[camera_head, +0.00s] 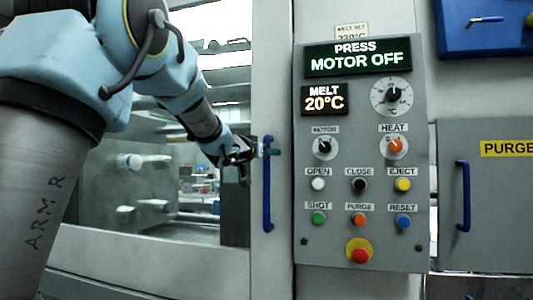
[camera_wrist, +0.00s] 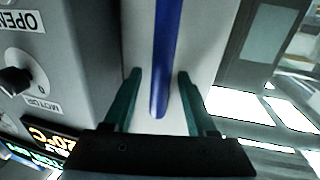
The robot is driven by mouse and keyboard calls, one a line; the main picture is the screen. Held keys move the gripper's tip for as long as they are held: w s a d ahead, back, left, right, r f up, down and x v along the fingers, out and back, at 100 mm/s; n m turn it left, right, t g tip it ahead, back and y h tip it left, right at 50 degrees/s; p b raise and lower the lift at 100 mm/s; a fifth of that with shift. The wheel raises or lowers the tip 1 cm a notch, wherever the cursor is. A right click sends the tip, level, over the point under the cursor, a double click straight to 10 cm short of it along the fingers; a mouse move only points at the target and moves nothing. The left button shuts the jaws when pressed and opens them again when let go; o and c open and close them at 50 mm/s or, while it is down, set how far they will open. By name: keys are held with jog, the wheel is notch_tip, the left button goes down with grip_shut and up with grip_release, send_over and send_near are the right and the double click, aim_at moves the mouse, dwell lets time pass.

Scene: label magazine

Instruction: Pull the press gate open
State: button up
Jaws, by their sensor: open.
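The press gate (camera_head: 150,245) is a light grey framed panel with a large window, at the left of the head view. A vertical blue bar handle (camera_head: 267,215) stands on its right-hand upright, and it also shows in the wrist view (camera_wrist: 165,60). My gripper (camera_head: 270,150) is at the upper part of the handle. In the wrist view its two green fingers (camera_wrist: 158,95) stand apart, one on each side of the blue bar, with gaps visible between bar and fingers. The handle's end near the gripper lies between the fingers.
A control panel (camera_head: 415,200) with knobs, buttons and a "MOTOR OFF" display stands just right of the handle. A second blue handle (camera_head: 463,195) is on the grey purge cover (camera_head: 500,215) at the far right. A blue board (camera_head: 485,40) hangs above it.

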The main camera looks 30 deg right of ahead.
jog(key=shift+c, duration=0.2)
grip_shut()
dwell(1.1)
